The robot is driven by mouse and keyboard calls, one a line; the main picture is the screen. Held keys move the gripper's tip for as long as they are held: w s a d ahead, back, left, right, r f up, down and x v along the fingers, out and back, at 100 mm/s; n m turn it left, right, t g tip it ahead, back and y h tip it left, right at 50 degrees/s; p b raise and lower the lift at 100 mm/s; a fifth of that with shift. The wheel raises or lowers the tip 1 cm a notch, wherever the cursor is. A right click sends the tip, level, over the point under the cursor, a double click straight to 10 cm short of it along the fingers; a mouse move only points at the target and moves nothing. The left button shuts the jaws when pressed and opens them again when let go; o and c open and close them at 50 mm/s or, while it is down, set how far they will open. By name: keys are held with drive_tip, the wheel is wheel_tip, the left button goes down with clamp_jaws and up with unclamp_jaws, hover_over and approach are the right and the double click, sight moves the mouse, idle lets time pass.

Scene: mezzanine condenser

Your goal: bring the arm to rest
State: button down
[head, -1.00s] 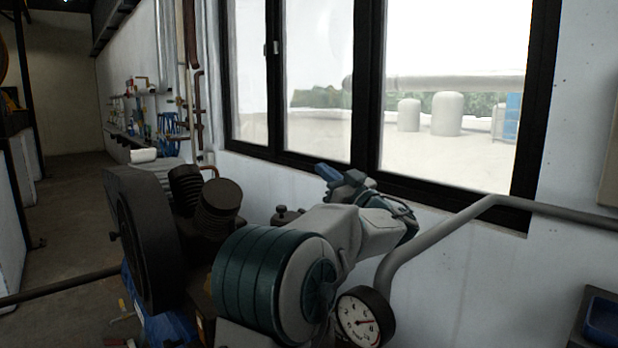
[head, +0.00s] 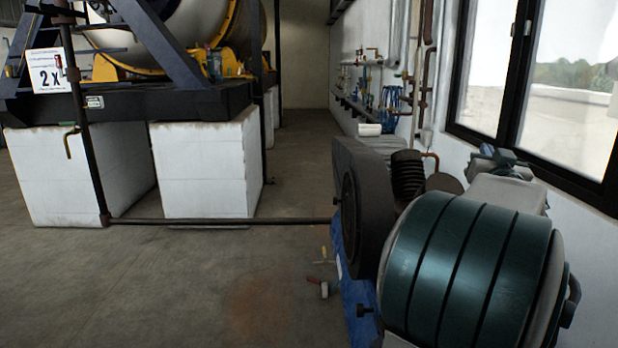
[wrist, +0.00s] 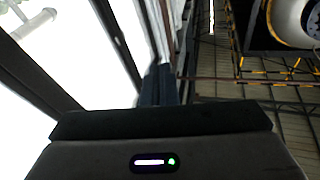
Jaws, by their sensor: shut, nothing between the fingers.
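My arm shows in the head view as a large teal ribbed drum and pale grey links at the lower right, folded beside the window wall. My gripper (head: 490,152) is at the far end of it, small and partly hidden by the pale links, in front of the window. In the wrist view the dark fingers (wrist: 158,82) are together, with nothing held. The gripper's dark body fills the bottom of that view.
A compressor with a black wheel guard (head: 362,205) stands just left of my arm. The window (head: 535,85) is at right. A tank stand on white blocks (head: 205,172) is at left, with a low pipe (head: 225,221) crossing the floor. Open floor (head: 170,290) lies front left.

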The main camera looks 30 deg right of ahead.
drive_tip(key=w+a+f+g+y+p, duration=0.25)
drive_tip(key=w+a+p, duration=0.25)
drive_tip(key=w+a, duration=0.5)
drive_tip(key=a+f+n+g+y+p, duration=0.35)
drive_tip(key=a+y, duration=0.25)
drive_tip(key=a, duration=1.2)
drive_tip(key=s+a+f+n+g+y+p, duration=0.3)
drive_tip(key=s+a, duration=0.4)
drive_tip(key=a, duration=0.5)
drive_tip(key=s+a+f+n+g+y+p, duration=0.3)
drive_tip(key=s+a, duration=0.4)
drive_tip(key=a, duration=0.4)
drive_tip(key=shift+s+a+f+p, duration=0.15)
drive_tip(key=shift+s+a+p, duration=0.2)
drive_tip(key=shift+s+p, duration=0.1)
drive_tip(key=shift+n, duration=0.25)
